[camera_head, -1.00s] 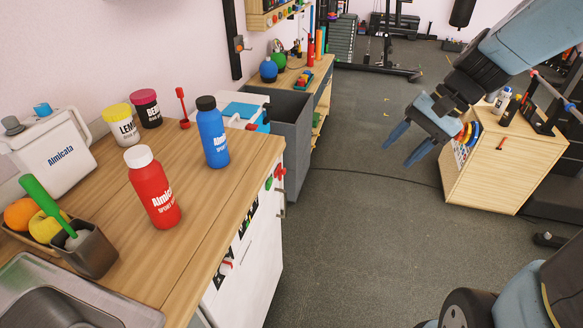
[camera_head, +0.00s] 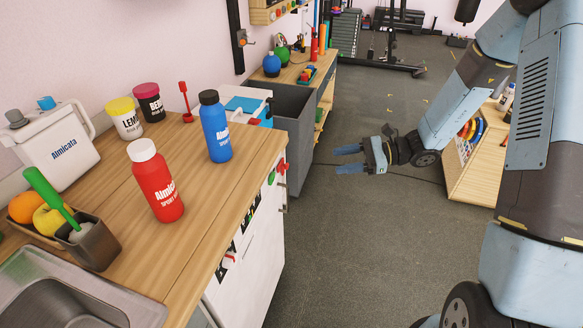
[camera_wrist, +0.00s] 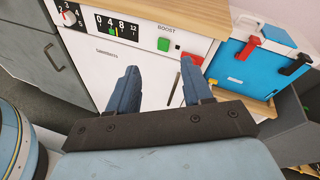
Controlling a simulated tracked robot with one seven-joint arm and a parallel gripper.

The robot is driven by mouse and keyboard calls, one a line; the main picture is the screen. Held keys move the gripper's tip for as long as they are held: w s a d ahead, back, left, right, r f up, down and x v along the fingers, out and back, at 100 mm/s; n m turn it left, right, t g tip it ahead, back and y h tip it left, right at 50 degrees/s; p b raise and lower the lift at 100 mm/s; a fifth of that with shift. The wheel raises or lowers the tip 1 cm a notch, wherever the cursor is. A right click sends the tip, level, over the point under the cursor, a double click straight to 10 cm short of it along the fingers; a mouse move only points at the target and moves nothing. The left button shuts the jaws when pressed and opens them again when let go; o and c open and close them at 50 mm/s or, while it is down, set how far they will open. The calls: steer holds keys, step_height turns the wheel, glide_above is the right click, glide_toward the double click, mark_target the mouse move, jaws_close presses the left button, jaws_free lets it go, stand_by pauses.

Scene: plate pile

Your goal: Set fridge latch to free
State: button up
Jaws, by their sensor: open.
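The white fridge front (camera_head: 255,262) is under the wooden counter. In the wrist view, the fridge front (camera_wrist: 98,65) carries a dial (camera_wrist: 68,17), a 0-to-12 scale (camera_wrist: 118,27), a green block (camera_wrist: 163,44), and a red piece (camera_wrist: 192,58) at its upper right. The red piece also shows in the head view (camera_head: 281,167); I cannot tell for certain that it is the latch, or its setting. A dark upright handle (camera_wrist: 174,88) shows between my fingers. My gripper (camera_head: 338,159) is open and empty, right of and apart from the fridge; its fingers (camera_wrist: 160,68) point toward the front.
A red bottle (camera_head: 156,182) and a blue bottle (camera_head: 215,128) stand on the counter (camera_head: 190,215). A dark grey bin (camera_head: 293,135) is beyond the fridge. A blue-fronted box (camera_wrist: 248,66) is right of it in the wrist view. Floor (camera_head: 340,245) in front is clear.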

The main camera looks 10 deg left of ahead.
steer(key=w+a+f+m+t+y, duration=0.1)
steer(key=w+f+m+t, duration=0.15)
steer(key=f, duration=0.25)
steer(key=w+a+f+m+t+y, duration=0.2)
steer(key=f+m, duration=0.2)
steer(key=f, duration=0.1)
steer(key=a, duration=1.3)
steer(key=shift+w+f, duration=0.15)
steer(key=shift+w, duration=0.15)
jaws_close()
